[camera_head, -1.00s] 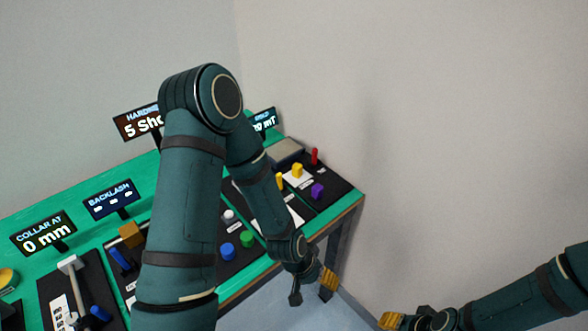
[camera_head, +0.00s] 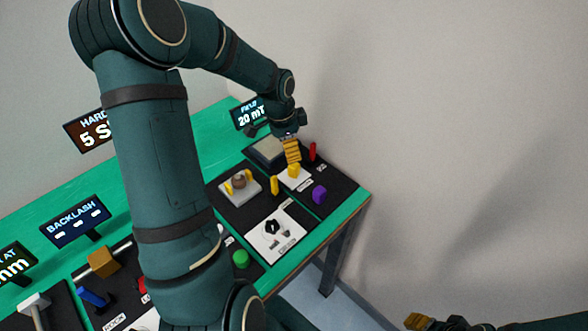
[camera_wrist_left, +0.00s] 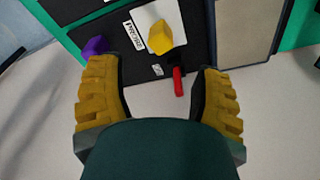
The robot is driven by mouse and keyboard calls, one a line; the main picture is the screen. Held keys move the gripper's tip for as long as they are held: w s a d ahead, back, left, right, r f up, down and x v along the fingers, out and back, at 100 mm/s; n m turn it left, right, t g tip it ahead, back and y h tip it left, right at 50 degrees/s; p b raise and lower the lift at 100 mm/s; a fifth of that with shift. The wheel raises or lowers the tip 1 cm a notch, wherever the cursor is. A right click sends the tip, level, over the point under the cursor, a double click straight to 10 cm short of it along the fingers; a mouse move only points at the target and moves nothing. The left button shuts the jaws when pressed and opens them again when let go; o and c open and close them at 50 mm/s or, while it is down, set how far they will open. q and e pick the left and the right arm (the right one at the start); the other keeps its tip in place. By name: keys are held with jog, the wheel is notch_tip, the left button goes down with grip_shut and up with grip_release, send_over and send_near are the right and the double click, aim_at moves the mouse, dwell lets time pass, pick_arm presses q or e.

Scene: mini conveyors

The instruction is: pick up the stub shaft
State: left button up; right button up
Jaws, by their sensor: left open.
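A slim red upright pin (camera_head: 312,151), which looks like the stub shaft, stands at the back right of the dark board. In the left wrist view the red pin (camera_wrist_left: 178,81) shows between the two yellow-padded fingers, nearer the right one, touching neither in the picture. My left gripper (camera_head: 288,145) is open and empty, over the back right of the bench close to the pin. It also shows in the left wrist view (camera_wrist_left: 160,90). Of my right gripper (camera_head: 418,322) only a yellow finger pad and dark parts show at the bottom edge.
A yellow block (camera_head: 294,171) on a white plate and a purple piece (camera_head: 319,194) stand near the pin. A grey pad (camera_head: 266,152) lies left of it. The display reading 20 mT (camera_head: 249,114) stands behind. A bare wall is at right.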

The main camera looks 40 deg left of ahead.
aim_at(294, 164)
pick_arm(q)
jog(key=f, duration=0.5)
jog(key=shift+w+d+f+b, duration=0.1)
jog(key=shift+w+d+b, duration=0.05)
jog(key=shift+w+b, duration=0.25)
jog(key=f, duration=0.1)
jog(key=f+b, duration=0.1)
jog(key=f, duration=0.3)
jog(key=shift+w+d, duration=0.25)
jog(key=shift+w, duration=0.15)
grip_shut()
